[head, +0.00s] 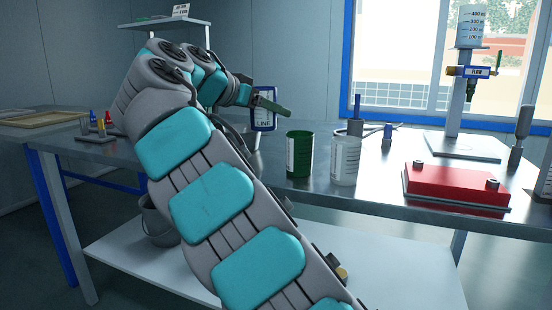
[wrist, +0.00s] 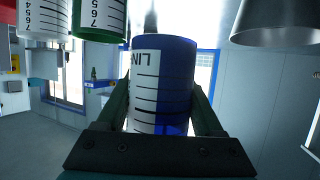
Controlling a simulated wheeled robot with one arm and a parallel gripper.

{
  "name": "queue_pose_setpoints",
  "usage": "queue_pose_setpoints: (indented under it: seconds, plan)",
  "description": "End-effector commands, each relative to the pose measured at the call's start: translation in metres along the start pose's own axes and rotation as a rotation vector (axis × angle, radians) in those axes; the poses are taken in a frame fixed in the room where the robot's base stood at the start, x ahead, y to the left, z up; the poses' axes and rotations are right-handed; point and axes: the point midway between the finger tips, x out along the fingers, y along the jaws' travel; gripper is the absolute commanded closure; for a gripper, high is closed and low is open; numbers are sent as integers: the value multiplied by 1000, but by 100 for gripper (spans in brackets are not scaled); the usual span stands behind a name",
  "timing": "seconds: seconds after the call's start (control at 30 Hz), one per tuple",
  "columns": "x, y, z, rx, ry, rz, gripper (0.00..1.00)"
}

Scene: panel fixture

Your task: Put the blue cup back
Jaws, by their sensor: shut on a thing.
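The blue cup (head: 273,123) has a white marked label and shows in the head view beyond the green cup. My gripper (head: 271,104) is shut around it. In the wrist view the blue cup (wrist: 178,80) stands between the two fingers of my gripper (wrist: 162,112), one on each side. Its label faces partly left there. I cannot tell whether its base touches the bench.
A green cup (head: 299,153) and a white cup (head: 345,160) stand close by on the metal bench (head: 400,195). A red block (head: 455,185) and a flow stand (head: 465,140) are to the right. A grey bucket (head: 158,222) sits on the lower shelf.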

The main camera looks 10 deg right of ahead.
Motion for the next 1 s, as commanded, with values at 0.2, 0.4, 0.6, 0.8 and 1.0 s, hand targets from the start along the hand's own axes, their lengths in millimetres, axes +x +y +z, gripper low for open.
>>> queue_pose_setpoints:
  seconds: [0.2,0.4,0.6,0.8,1.0]
  plan:
    - [10,2,26,-3,0,3,100]
    - [19,0,47,-2,-1,1,100]
    - [23,0,55,-1,-1,0,100]
    - [27,0,66,1,1,-2,100]
    - [36,1,86,-1,-2,0,100]
